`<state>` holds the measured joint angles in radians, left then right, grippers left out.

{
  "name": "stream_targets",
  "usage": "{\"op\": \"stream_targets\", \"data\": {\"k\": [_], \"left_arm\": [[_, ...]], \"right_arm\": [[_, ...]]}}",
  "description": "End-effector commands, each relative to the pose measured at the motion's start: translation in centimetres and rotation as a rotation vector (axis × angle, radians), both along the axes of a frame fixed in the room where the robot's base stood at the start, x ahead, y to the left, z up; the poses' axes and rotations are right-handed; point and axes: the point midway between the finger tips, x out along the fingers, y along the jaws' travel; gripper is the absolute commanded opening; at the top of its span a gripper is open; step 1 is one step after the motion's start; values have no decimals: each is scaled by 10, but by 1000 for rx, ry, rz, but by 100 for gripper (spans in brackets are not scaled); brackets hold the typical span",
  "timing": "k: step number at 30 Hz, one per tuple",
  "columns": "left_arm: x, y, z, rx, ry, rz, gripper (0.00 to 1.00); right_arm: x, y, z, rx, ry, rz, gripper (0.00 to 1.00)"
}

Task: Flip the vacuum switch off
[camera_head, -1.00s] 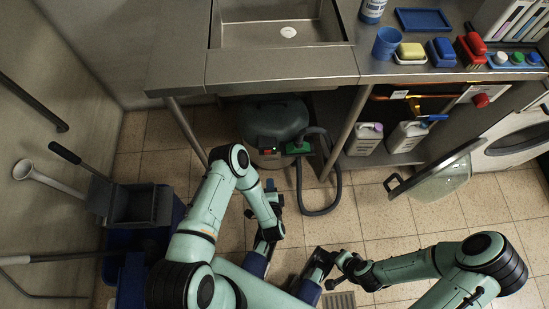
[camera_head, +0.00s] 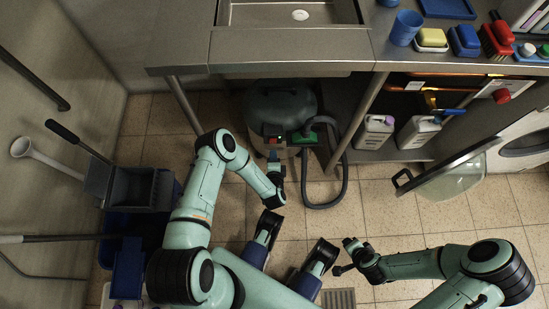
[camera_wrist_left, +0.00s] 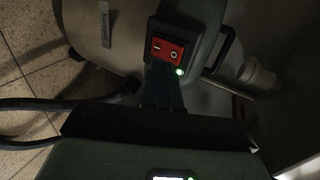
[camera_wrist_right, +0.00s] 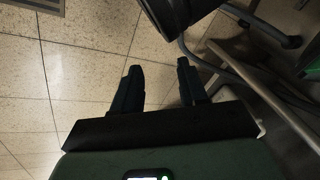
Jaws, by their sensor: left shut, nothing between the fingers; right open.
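The vacuum (camera_head: 283,108) stands on the floor under the counter, with a dark domed lid and a hose at its right. Its red rocker switch (camera_wrist_left: 167,50) shows in the left wrist view, marked with a line on the left and a circle on the right, in a dark housing. A green light (camera_wrist_left: 180,72) glows just below it. My left gripper (camera_wrist_left: 163,72) is shut and empty, its fingertips just below the switch; whether they touch it I cannot tell. It also shows in the head view (camera_head: 274,158) at the vacuum's front. My right gripper (camera_wrist_right: 157,72) is open and empty over the floor.
The vacuum hose (camera_head: 340,185) loops on the floor to the right. The counter edge (camera_head: 290,58) overhangs the vacuum, with a metal leg (camera_head: 183,105) at left. A mop bucket (camera_head: 135,190) stands left; an open washer door (camera_head: 450,178) juts out at right.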

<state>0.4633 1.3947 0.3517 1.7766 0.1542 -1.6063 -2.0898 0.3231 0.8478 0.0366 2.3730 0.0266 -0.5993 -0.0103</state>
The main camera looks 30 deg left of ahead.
Motion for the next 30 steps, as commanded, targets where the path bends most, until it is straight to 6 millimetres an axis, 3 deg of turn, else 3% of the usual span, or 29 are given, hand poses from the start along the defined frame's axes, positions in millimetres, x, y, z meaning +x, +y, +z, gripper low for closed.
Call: {"op": "stream_targets", "data": {"k": [1,9,23,30], "left_arm": [[8,7,-6,1,-2,5,0],[34,22,2,0,0,2,0],[38,22,4,-1,3,-4,0],[39,14,0,-39,85,-47,0]], "right_arm": [[6,-4,-6,-8,-15,-7,43],[-13,-6,-22,-5,50,-8,43],[-16,-6,-23,-3,59,-8,43],[-18,1,-7,8,58,3,43]]}}
